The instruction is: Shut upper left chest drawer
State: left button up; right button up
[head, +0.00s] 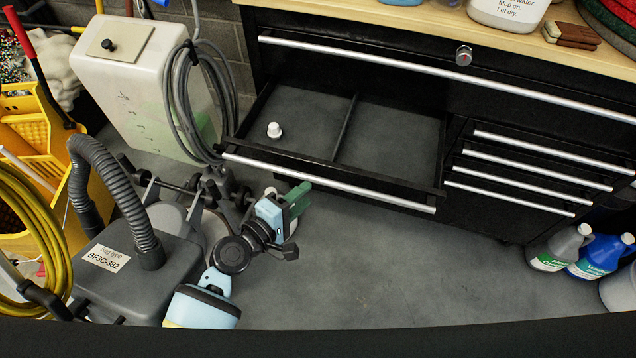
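The upper left chest drawer (395,135) is pulled well out of the black tool chest. Its silver handle bar (340,185) runs along the front edge. A thin divider splits the inside, and a small white object (274,130) stands in the left compartment. My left gripper (300,197), light blue and black with green at the tip, is in front of the drawer, just below the left part of the handle in the picture. I cannot tell whether it touches the drawer front, or how far its fingers are apart. My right gripper is out of view.
A grey floor-cleaning machine (140,275) and a yellow bucket (30,150) crowd the left. A beige box (140,85) with a coiled grey cable stands beside the chest. Bottles (560,248) stand at the lower right. The floor (400,265) before the chest is clear.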

aim_at(320, 183)
pick_arm(q)
jog(key=shift+b+x, duration=0.35)
jog(key=shift+x, duration=2.7)
grip_shut()
